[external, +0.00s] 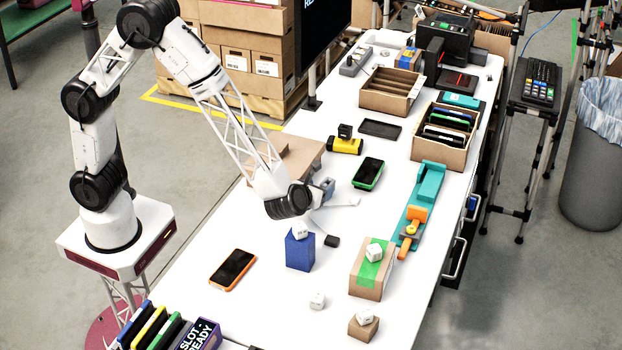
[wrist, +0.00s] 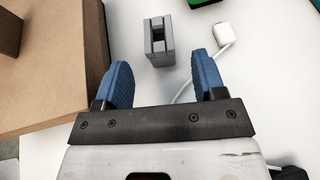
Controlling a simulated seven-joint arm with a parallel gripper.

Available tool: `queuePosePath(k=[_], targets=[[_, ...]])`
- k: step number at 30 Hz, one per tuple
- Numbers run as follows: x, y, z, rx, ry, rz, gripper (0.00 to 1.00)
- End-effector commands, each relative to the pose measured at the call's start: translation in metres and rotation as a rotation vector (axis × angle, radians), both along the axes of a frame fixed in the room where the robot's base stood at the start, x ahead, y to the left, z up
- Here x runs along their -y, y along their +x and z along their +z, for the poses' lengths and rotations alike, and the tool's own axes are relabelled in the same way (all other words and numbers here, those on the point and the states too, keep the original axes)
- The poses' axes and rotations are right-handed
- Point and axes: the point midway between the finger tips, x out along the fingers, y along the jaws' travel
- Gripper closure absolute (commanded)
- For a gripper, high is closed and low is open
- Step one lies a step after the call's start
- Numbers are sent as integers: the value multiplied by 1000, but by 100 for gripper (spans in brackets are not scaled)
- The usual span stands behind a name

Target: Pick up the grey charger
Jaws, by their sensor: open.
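A grey block with a dark slot in its top, which looks like the grey charger (wrist: 151,50), stands on the white table in the wrist view. It lies ahead of my gripper (wrist: 163,68), between the lines of its two blue fingers, and nothing touches it. My gripper is open and empty. In the external view my gripper (external: 323,190) is low over the table beside a cardboard box, and it and the wrist partly hide the grey block there.
The cardboard box (wrist: 55,75) is close to my left finger. A white plug (wrist: 223,36) with a cable lies right of the grey block. A green-edged phone (external: 368,173) lies beyond. A blue box with a white cube (external: 299,230) stands nearer the front.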

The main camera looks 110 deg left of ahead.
Motion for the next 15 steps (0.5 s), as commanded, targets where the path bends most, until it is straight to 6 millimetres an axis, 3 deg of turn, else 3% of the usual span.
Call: queuePosePath(k=[15], targets=[[-9,2,-4,0,0,0,36]])
